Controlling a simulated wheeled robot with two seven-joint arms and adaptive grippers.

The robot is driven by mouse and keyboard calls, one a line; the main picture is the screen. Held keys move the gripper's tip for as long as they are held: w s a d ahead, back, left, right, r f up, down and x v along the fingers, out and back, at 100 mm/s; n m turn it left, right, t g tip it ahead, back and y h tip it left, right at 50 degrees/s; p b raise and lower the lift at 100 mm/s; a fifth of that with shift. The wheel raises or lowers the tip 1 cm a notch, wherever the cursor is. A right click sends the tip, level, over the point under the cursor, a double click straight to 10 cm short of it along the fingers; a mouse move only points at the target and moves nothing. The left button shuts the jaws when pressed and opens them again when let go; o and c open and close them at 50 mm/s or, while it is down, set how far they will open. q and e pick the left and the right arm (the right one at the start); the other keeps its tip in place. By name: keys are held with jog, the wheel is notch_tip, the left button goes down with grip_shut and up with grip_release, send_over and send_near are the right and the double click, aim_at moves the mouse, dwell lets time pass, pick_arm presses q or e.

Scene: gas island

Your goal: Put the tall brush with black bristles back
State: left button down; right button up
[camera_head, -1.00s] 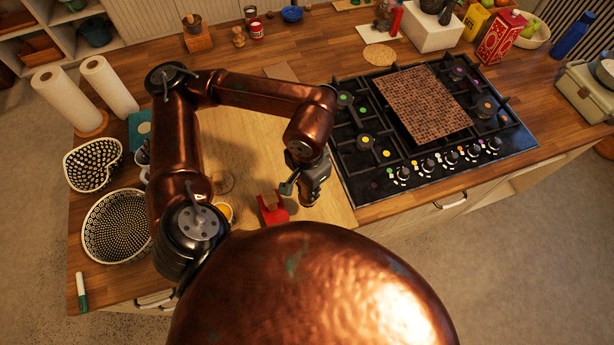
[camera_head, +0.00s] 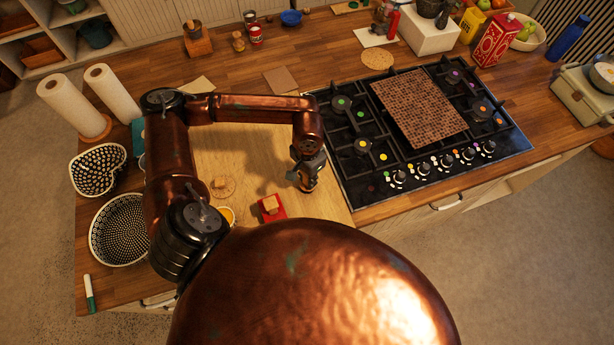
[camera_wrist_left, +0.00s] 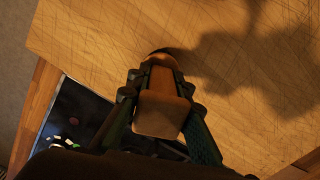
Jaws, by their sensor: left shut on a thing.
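My left gripper (camera_head: 306,178) hangs over the front right part of the pale wooden board (camera_head: 238,150), close to the stove's left edge. In the left wrist view its fingers are shut on a wooden block-like piece (camera_wrist_left: 160,114), which looks like the handle of the brush. A rounded brown end shows beyond the fingers; I cannot make out black bristles. In the head view the gripper mostly hides the held piece. I cannot tell whether its lower end touches the board. My right gripper is not in view.
A red piece with a wooden block (camera_head: 271,207) lies on the board left of the gripper. A round tan piece (camera_head: 223,187) lies farther left. The black stove (camera_head: 357,172) borders the board on the right. Patterned bowls (camera_head: 118,232) stand at the left.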

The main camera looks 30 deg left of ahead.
pick_arm(q)
jog(key=shift+w+f, duration=0.1)
jog(key=shift+w, duration=0.05)
jog(key=shift+f+b, duration=0.2)
jog(key=shift+b, duration=0.15)
jog(key=c, duration=1.7)
grip_release()
jog(key=shift+r, duration=0.1)
jog(key=shift+c, duration=0.2)
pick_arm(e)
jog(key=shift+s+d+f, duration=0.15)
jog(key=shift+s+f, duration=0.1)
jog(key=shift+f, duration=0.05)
pick_arm(q)
jog(key=shift+r+p, duration=0.25)
jog(key=shift+p, duration=0.2)
notch_tip(320, 180, up, 12)
jog(key=b, duration=0.2)
jog(key=shift+b, duration=0.4)
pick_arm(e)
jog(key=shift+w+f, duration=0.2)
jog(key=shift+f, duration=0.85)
pick_arm(q)
jog(key=shift+f, duration=0.1)
